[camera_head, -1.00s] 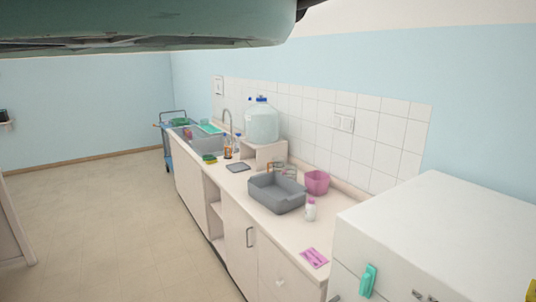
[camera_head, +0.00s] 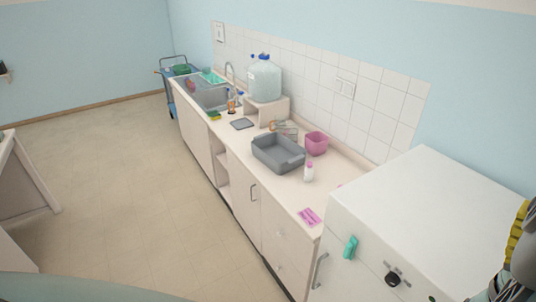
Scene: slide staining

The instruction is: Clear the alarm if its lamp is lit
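No alarm lamp can be made out, lit or unlit. A small white panel (camera_head: 219,31) is on the far wall above the sink; it is too small to read. A white cabinet (camera_head: 425,205) stands at the lower right, with a teal piece (camera_head: 350,247) and a dark round fitting (camera_head: 393,279) on its front. I cannot tell whether any of these belongs to the alarm. A dark and yellow part of my arm or gripper (camera_head: 517,255) shows at the right edge, cut off by the frame. Its fingertips cannot be made out.
The long counter (camera_head: 237,153) holds a sink (camera_head: 211,97), a large water carboy (camera_head: 264,80), a grey basin (camera_head: 277,154), a pink container (camera_head: 317,143), a white bottle (camera_head: 308,171) and a pink card (camera_head: 309,217). A blue trolley (camera_head: 172,75) stands beyond. The floor (camera_head: 110,185) left of the counter is clear.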

